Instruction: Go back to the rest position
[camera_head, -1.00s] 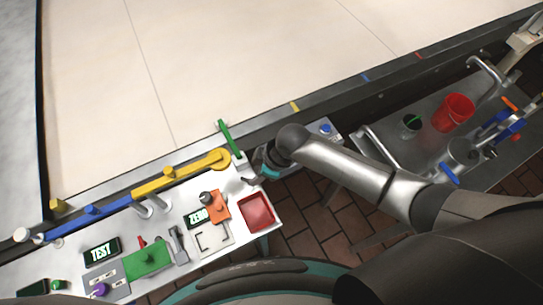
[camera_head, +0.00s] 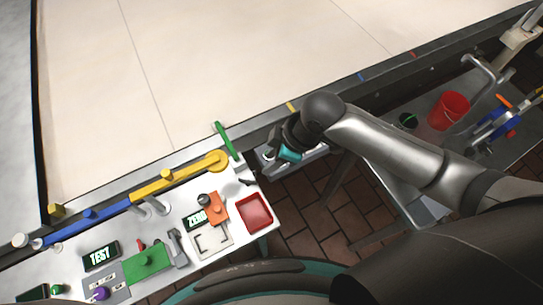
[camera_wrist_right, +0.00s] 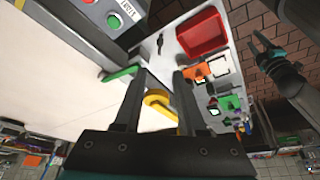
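My right gripper (camera_head: 283,152) hangs beyond the right end of the white worktop, near the control box, with its arm coming in from the right. In the right wrist view, its two dark fingers (camera_wrist_right: 156,88) stand apart with nothing between them. A yellow handle piece (camera_wrist_right: 158,103) shows in the gap, farther off. Another dark gripper (camera_wrist_right: 268,48), which looks like my left one, shows at the right of the wrist view over the brick floor. Its fingers look apart and empty. The head view does not show my left gripper.
The white worktop (camera_head: 236,238) carries a red tray (camera_head: 254,213), a green block (camera_head: 147,264) and an orange piece (camera_head: 218,209). A green lever (camera_head: 226,138) stands at its far right corner. A red bucket (camera_head: 449,110) is on the metal table at right. Brick floor lies between.

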